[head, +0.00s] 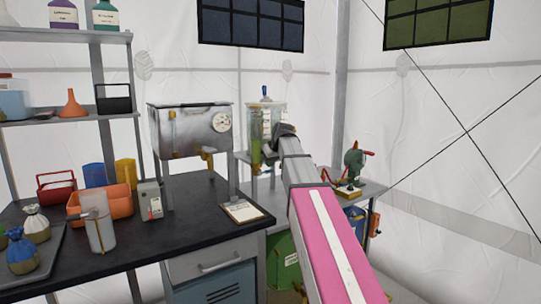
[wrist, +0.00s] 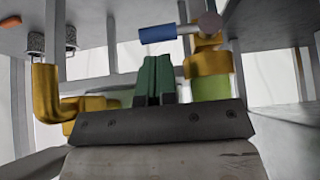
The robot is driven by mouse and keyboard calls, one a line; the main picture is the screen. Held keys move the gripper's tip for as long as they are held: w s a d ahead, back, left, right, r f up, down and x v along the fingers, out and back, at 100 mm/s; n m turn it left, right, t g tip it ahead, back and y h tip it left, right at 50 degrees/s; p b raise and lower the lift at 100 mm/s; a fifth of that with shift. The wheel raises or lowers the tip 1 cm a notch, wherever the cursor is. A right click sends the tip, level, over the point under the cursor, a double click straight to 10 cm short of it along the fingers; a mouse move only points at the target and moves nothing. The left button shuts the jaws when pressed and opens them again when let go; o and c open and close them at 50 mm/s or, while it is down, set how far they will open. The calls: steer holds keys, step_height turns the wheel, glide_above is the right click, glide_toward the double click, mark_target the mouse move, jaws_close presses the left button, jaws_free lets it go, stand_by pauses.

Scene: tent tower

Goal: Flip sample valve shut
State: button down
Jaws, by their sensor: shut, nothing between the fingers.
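The valve with a blue lever handle (wrist: 158,33) shows in the upper part of the wrist view. Its handle points left, about level in the picture, from a round pivot on a brass body (wrist: 207,60). A pale green cylinder (wrist: 210,88) is below the brass body. My gripper (wrist: 156,75), with dark green fingers, is shut and empty. In the wrist view its fingertips appear just below the blue handle, apart from it. In the head view my arm hides the gripper and I cannot make out the blue lever.
A brass elbow pipe (wrist: 48,95) is left of my fingers in the wrist view. In the head view a metal tank with a gauge (head: 190,132) stands left of my arm, beside a clear column with green liquid (head: 256,150). A green hand pump (head: 353,162) stands right.

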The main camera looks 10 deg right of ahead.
steer(key=shift+s+f, duration=0.1)
steer(key=shift+f, duration=0.45)
steer(key=shift+d+f, duration=0.25)
steer(key=shift+f, duration=0.15)
steer(key=shift+r, duration=0.1)
steer(key=v, duration=1)
steer(key=shift+r, duration=0.35)
steer(key=shift+s+d, duration=0.15)
